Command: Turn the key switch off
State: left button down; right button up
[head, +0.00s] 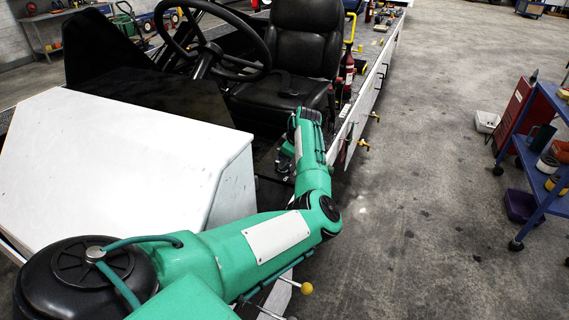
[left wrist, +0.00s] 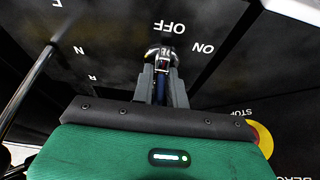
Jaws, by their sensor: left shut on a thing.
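The key switch (left wrist: 161,54) is on a dark panel in the left wrist view, just below the upside-down OFF label, with the ON label up and to its right. My left gripper (left wrist: 162,72) is shut on the key, with a finger on each side. The fingers cover much of the switch, so I cannot tell exactly which way the key points. In the head view my left arm reaches down beside the driver's seat, and the switch is hidden there. My right gripper is not in view.
A yellow-ringed red stop button (left wrist: 261,138) is close to my left wrist's right side. A dark lever (left wrist: 30,78) stands at the left. In the head view the steering wheel (head: 262,52) and black seat (head: 300,55) are beyond my arm. Open floor (head: 440,190) lies right.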

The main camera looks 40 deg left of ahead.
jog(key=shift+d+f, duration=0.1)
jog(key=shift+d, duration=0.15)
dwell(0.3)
pick_arm(q)
jog(key=c, duration=1.4)
grip_release()
